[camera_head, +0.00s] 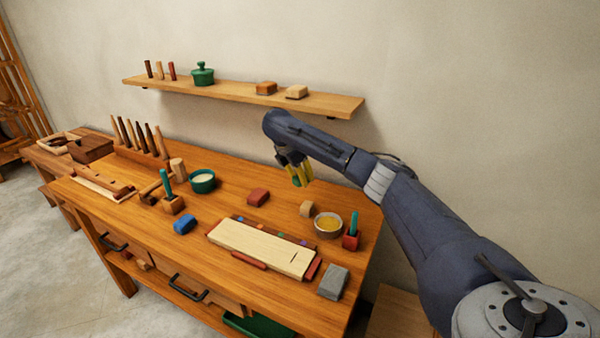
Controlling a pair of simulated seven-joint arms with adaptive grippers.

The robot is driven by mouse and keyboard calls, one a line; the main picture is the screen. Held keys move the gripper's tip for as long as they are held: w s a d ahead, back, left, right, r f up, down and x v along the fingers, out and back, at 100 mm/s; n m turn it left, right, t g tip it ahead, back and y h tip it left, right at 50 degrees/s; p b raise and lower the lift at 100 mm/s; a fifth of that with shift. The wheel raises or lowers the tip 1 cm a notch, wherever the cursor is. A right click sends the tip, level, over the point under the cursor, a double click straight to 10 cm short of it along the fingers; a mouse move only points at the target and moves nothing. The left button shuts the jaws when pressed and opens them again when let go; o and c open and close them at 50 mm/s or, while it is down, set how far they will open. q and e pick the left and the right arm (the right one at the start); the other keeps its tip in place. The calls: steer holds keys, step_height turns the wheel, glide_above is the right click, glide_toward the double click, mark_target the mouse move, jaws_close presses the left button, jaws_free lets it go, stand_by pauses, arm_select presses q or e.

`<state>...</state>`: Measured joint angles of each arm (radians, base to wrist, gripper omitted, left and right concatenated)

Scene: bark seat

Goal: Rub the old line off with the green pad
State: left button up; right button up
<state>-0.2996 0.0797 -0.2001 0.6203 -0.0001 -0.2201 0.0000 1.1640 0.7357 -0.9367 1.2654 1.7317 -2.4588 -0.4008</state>
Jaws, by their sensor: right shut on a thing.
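My right gripper (301,175) has yellow fingers and hangs above the back right part of the workbench. It is shut on a small green thing (295,182), which looks like the green pad; the fingers hide most of it. A pale wooden board (255,246) lies near the front of the bench. A short dark line (293,258) shows near the board's right end. The gripper is above and behind the board, apart from it. My left gripper is not in view.
A green bowl (203,181) and a tool rack (140,150) are further left. A wall shelf (220,92) runs behind.

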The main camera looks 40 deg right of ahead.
steer(key=s+a+f+m+g+y, duration=0.35)
steer(key=s+a+m, duration=0.45)
steer(key=s+m, duration=0.45)
steer(key=m+y, duration=0.4)
steer(key=m, duration=1)
glide_above(290, 263)
steer(key=d, duration=0.2)
steer(key=shift+w+r+n, duration=0.2)
steer(key=shift+w+n, duration=0.05)
steer(key=shift+w, duration=0.1)
steer(key=m, duration=0.1)
steer(key=a+m, duration=0.1)
steer(key=shift+s+r+m+t, duration=0.2)
steer(key=shift+s+m+t, duration=0.05)
steer(key=shift+m, duration=0.05)
steer(key=shift+a+m+y, duration=0.1)
steer(key=shift+m+y, duration=0.25)
steer(key=shift+m, duration=0.45)
steer(key=shift+m+t, duration=0.4)
steer(key=shift+f, duration=2.85)
steer(key=shift+w+f, duration=0.1)
steer(key=shift+f, duration=0.5)
